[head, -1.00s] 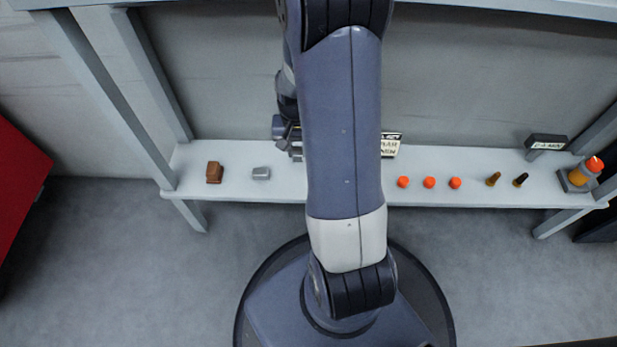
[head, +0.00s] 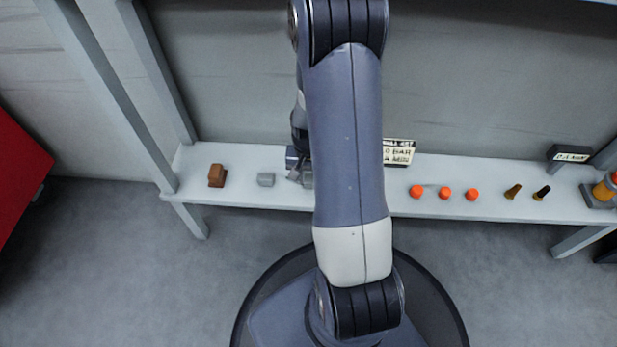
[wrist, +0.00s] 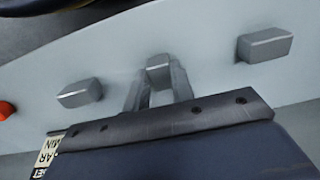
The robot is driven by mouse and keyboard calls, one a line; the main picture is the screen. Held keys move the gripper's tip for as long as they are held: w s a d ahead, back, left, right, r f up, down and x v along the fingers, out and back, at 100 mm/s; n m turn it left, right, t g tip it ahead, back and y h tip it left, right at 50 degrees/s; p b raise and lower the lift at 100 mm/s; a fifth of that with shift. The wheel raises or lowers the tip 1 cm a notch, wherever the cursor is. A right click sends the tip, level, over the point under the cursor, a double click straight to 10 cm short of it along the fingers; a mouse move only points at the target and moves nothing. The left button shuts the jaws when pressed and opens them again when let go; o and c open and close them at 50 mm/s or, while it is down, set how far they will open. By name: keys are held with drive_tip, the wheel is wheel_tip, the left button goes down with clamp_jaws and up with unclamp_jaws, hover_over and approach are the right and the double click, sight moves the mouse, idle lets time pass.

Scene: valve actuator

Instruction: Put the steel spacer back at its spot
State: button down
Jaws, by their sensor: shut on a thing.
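My gripper (wrist: 158,85) is shut on a small grey steel-looking block, the steel spacer (wrist: 158,66), which shows between the fingertips in the wrist view. It is close to the pale shelf top; I cannot tell whether it touches it. Two similar grey blocks lie to either side in the wrist view, one at left (wrist: 79,93) and one at right (wrist: 265,45). In the head view one grey block (head: 266,180) sits left of my gripper (head: 303,178). My arm hides part of the shelf there.
The shelf (head: 455,170) also holds a brown block (head: 216,175) at left. To the right are a sign (head: 399,153), several orange caps (head: 445,193), two small plugs (head: 527,192) and an orange-topped fixture (head: 604,189). Shelf posts (head: 160,90) stand at left.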

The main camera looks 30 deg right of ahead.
sight(308, 180)
drive_tip(key=c, duration=1.2)
unclamp_jaws()
drive_tip(key=shift+f, duration=0.1)
wheel_tip(308, 180, up, 12)
drive_tip(key=p, duration=0.5)
drive_tip(key=shift+r, duration=0.2)
